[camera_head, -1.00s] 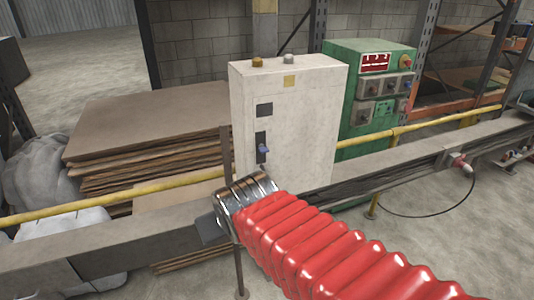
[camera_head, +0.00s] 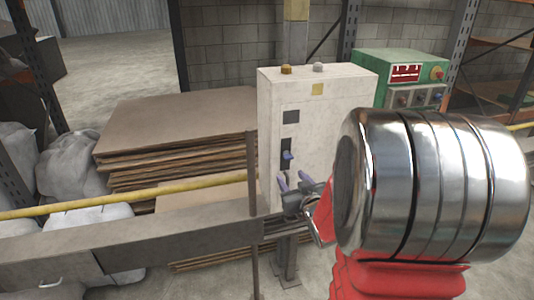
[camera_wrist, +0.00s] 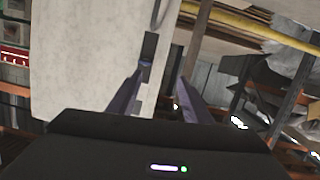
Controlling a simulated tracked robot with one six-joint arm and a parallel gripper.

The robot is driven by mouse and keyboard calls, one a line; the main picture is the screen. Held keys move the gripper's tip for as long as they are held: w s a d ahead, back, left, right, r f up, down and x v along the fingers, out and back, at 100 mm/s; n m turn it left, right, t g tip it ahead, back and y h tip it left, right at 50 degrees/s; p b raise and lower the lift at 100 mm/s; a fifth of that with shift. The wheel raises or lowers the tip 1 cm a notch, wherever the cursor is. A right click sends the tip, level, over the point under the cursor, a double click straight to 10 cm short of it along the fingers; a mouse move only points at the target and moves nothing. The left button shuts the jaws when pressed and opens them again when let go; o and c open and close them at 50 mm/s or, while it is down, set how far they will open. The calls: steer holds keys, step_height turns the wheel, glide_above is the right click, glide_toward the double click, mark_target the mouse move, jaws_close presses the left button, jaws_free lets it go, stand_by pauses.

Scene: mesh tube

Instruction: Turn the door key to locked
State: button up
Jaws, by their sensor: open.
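The door key (camera_head: 287,155) is a small blue piece on a dark upright plate on the front of a white cabinet (camera_head: 330,115). My gripper (camera_head: 293,180) is open, with two purple-grey fingers pointing up just below the key in the head view. No contact shows there. In the wrist view the cabinet (camera_wrist: 80,60) is upside down, and my gripper (camera_wrist: 162,75) has its two fingers spread towards its edge. A dark plate (camera_wrist: 149,45) shows beyond the left fingertip. Whether the bluish spot at that tip is the key or the finger, I cannot tell.
A grey beam (camera_head: 130,240) and a yellow rail (camera_head: 130,194) run across in front of stacked brown sheets (camera_head: 175,125). A green control box (camera_head: 400,68) stands right of the cabinet. My shiny arm joint hides the lower right of the head view.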

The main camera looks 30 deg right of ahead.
steer(key=d+t, duration=0.1)
steer(key=s+d+f, duration=0.1)
steer(key=s+d+t, duration=0.1)
steer(key=d, duration=0.1)
steer(key=shift+s+f+m+t, duration=0.1)
steer(key=shift+f+m+t, duration=0.2)
steer(key=shift+f, duration=0.05)
